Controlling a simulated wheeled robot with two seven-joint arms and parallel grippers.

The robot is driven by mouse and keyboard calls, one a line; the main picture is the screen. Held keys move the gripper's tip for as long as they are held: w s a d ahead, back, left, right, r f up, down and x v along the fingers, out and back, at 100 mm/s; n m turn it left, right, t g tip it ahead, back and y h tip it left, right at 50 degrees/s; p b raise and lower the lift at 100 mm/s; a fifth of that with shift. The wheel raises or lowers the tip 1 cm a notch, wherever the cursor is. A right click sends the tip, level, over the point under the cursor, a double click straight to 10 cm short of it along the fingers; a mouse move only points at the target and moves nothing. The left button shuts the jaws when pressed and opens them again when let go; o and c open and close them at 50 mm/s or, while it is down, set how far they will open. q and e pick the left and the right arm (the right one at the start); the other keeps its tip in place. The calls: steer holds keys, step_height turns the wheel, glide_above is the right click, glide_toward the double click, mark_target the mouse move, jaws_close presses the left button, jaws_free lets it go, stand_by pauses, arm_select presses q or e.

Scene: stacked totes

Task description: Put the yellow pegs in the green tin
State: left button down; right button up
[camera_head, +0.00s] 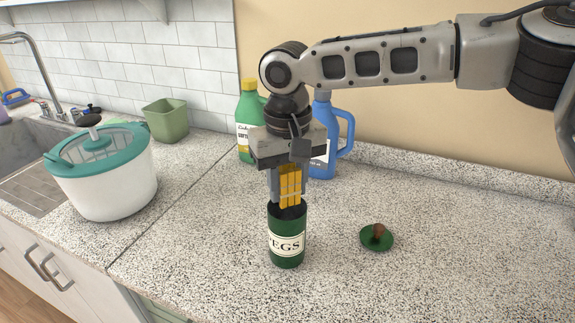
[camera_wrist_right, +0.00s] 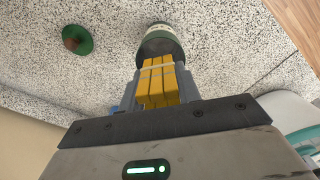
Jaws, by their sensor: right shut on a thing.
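The yellow pegs (camera_head: 290,186) are a bundle of several upright pegs with a pale band around them. My right gripper (camera_head: 289,194) is shut on them, pointing down. The green tin (camera_head: 286,258), labelled PEGS, stands upright and open on the counter directly below. The pegs' lower ends are at the tin's mouth; I cannot tell how far inside they reach. The right wrist view shows the pegs (camera_wrist_right: 160,82) between the fingers, with the tin (camera_wrist_right: 160,32) just beyond. The green lid (camera_head: 376,239) with a brown knob lies right of the tin. My left gripper is not in view.
A green bottle (camera_head: 248,120) and a blue jug (camera_head: 343,132) stand behind my right gripper. A white salad spinner (camera_head: 103,188) with a teal lid and a green pot (camera_head: 166,121) are at left, near the sink (camera_head: 40,155). The counter at right is clear.

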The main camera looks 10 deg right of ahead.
mark_target(288, 167)
steer(key=shift+f, duration=1.05)
steer(key=o, duration=1.1)
steer(key=shift+c, duration=0.2)
step_height(288, 167, up, 7)
steer(key=shift+r, duration=0.1)
